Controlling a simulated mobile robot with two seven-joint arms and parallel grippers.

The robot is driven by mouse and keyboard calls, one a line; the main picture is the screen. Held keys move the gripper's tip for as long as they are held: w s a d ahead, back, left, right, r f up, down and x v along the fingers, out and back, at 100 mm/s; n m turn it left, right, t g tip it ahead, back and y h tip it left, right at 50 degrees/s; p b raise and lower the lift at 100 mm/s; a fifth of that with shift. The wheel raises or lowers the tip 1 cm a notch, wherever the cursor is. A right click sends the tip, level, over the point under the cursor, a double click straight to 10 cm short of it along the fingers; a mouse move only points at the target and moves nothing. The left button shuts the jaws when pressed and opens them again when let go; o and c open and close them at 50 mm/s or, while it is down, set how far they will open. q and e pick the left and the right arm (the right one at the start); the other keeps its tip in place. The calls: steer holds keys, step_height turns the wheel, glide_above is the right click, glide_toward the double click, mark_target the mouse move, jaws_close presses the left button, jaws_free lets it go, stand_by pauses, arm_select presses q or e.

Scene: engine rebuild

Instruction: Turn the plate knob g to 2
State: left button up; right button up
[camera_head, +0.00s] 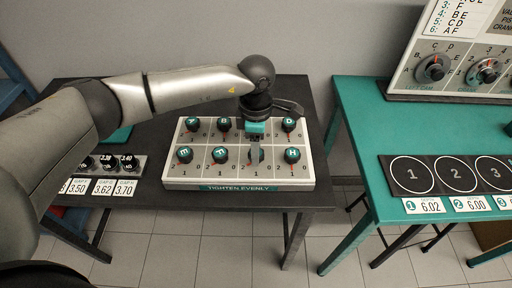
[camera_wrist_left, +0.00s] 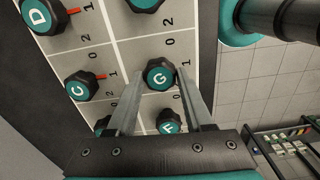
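The plate knob g (camera_wrist_left: 158,75) is a black knob with a teal cap marked G, on the white plate (camera_head: 170,182). In the left wrist view it lies between the tips of my left gripper (camera_wrist_left: 160,73). The two fingers stand apart on either side of it, with a small gap seeming to show; contact is hard to judge. In the head view my left gripper (camera_head: 255,153) points down over the plate's front row and hides most of knob g. My right gripper is not in view.
Knob H (camera_head: 292,155) and knob F (camera_head: 220,155) flank knob g closely. Knob D (camera_head: 288,124) is behind, in the back row. A teal table (camera_head: 350,130) stands right, across a gap.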

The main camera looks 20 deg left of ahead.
arm_select(q)
steer(key=o, duration=0.4)
steer(key=shift+o, duration=0.2)
step_height(320, 180, up, 15)
steer(key=shift+r, duration=0.15)
stand_by(0.5)
